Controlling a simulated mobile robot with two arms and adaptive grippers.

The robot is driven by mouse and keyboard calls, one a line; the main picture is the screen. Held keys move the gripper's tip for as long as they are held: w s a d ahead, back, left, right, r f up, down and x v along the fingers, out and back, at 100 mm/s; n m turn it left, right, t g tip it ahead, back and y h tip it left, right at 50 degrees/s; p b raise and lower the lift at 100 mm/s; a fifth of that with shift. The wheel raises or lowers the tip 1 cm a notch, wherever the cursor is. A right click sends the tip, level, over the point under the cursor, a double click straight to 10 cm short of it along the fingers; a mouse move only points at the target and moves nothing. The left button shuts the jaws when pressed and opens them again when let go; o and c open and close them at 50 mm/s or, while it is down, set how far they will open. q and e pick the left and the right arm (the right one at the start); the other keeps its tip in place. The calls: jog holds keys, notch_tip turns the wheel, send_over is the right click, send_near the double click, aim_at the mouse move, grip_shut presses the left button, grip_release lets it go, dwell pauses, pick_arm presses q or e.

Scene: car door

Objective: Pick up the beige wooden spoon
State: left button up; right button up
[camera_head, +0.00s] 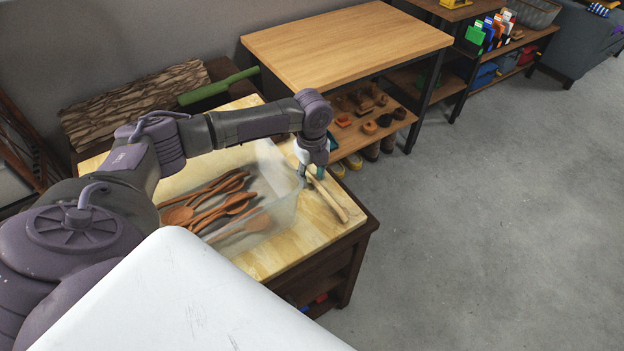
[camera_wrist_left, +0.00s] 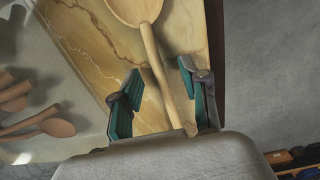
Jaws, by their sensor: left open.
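The beige wooden spoon (camera_head: 338,203) lies on the tabletop, just right of the clear bin in the head view. In the left wrist view the spoon (camera_wrist_left: 152,52) shows its bowl at the top and its handle running down between the two fingers. My left gripper (camera_head: 312,172) is over the spoon in the head view. In the wrist view the left gripper (camera_wrist_left: 158,92) is open, with a teal-padded finger on each side of the handle and gaps to it. The handle's end is close to the gripper's body. My right gripper is not in view.
A clear bin (camera_head: 287,207) holding several reddish-brown spoons (camera_head: 225,203) stands left of the beige spoon on the wooden table (camera_head: 270,262). A taller wooden table (camera_head: 345,42) with shelves stands behind. Open grey floor lies to the right.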

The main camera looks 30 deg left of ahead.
pick_arm(q)
grip_shut()
